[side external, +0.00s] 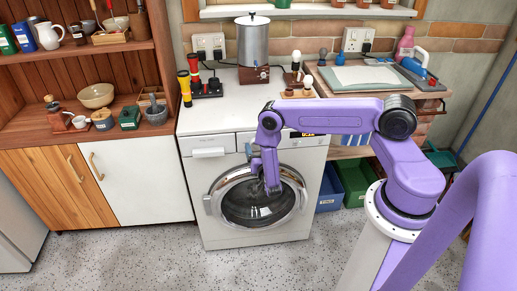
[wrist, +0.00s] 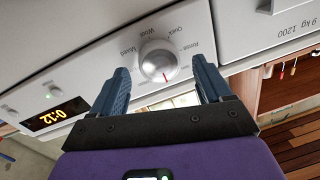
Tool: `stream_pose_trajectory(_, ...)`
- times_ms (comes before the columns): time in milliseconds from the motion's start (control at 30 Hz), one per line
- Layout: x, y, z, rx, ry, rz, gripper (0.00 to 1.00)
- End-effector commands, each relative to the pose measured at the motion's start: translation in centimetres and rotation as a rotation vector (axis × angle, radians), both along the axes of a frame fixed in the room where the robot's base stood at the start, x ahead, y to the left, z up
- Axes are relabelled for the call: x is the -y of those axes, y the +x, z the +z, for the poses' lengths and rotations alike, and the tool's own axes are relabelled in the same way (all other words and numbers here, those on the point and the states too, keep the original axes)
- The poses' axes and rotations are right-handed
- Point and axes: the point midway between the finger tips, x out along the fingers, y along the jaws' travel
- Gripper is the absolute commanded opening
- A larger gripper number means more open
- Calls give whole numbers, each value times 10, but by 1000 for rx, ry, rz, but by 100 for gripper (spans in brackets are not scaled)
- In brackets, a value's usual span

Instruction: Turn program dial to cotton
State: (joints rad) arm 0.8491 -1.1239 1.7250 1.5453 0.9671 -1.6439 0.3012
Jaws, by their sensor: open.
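The program dial (wrist: 158,62) is a round silver knob on the white washing machine's (side external: 203,172) control panel. In the wrist view its red mark sits at the lower edge of the knob, toward my gripper. The labels Mixed, Wool, Quick and Rinse read around its upper side; I see no cotton label. My gripper (wrist: 163,84) is open, with one blue finger on each side of the dial and gaps between them and the knob.
The glass door (side external: 258,200) is below the panel. A lit display (wrist: 57,115) reads 0:12. The detergent drawer (side external: 208,152) is at the panel's left in the side view. The floor in front is clear.

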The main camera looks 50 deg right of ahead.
Motion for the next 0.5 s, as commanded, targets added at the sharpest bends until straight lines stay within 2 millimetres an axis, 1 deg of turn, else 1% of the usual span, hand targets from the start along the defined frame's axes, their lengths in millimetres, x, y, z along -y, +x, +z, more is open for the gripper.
stream_pose_trajectory(133,5,6,0,1,-1,0,78)
stream_pose_trajectory(400,5,7,0,0,0,0,78)
stream_pose_trajectory(433,5,7,0,0,0,0,71)
stream_pose_trajectory(467,5,7,0,0,0,0,62)
stream_pose_trajectory(500,5,6,0,0,0,0,49)
